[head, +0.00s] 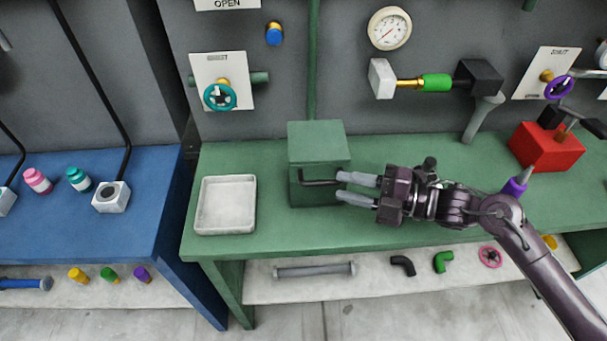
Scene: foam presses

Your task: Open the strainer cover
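The strainer is a green box (310,165) on the green bench, with a flat lid-like top (317,142) that sits closed on it. A dark bar handle (320,183) sticks out at its front. My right gripper (340,186) comes in from the right with its two grey fingers apart. The upper fingertip is at the right end of the handle; I cannot tell whether it touches. Nothing shows between the fingers. My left gripper is not in view.
A white tray (226,205) lies left of the box on the green bench (280,232). A green pipe (313,60) runs up the wall behind. A red block (546,147) stands at the right. The bench front between tray and gripper is clear.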

